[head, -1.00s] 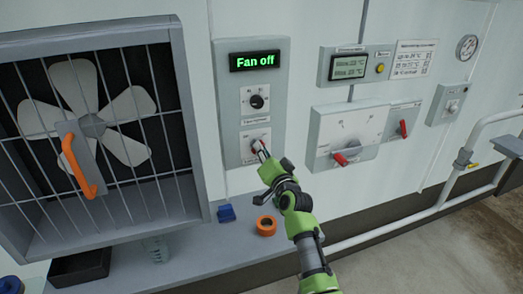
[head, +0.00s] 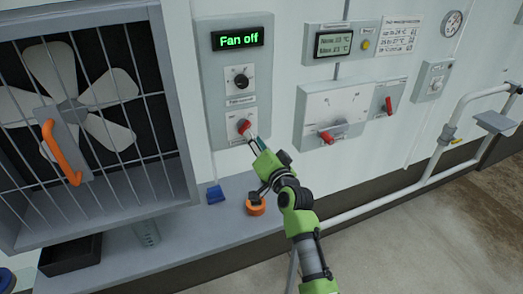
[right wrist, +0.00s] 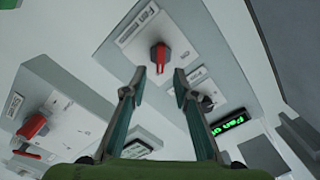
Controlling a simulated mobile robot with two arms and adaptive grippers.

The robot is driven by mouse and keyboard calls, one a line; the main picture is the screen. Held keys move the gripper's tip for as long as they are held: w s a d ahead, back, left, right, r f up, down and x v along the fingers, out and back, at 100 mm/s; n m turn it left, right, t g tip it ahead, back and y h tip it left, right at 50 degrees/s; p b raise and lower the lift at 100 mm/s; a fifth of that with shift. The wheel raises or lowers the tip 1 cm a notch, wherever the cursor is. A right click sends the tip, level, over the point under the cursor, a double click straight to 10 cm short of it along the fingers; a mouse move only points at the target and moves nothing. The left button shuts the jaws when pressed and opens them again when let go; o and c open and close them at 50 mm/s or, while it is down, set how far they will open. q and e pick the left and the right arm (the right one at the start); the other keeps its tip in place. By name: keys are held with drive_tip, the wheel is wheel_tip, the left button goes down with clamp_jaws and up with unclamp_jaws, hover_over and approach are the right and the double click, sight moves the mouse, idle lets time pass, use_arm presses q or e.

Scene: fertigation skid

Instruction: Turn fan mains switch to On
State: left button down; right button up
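The fan mains switch is a red rotary knob (head: 244,126) on a white plate, low on the grey fan panel (head: 207,95). The green display (head: 237,39) above it reads "Fan off". My right gripper (head: 252,141) is just below the knob, pointing up at it. In the right wrist view the right gripper (right wrist: 159,74) is open, its fingertips on either side of and slightly short of the red knob (right wrist: 160,57). Nothing is between the fingers. The knob's exact setting is too small to read. My left gripper is not in view.
A caged fan (head: 80,105) with an orange handle (head: 60,152) is at left. A grey box with red handles (head: 326,137) is right of the panel. On the shelf below are a blue block (head: 215,194) and an orange ring (head: 256,208). A pipe (head: 400,202) runs at right.

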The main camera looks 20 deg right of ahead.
drive_tip(key=s, duration=0.6)
idle(0.3)
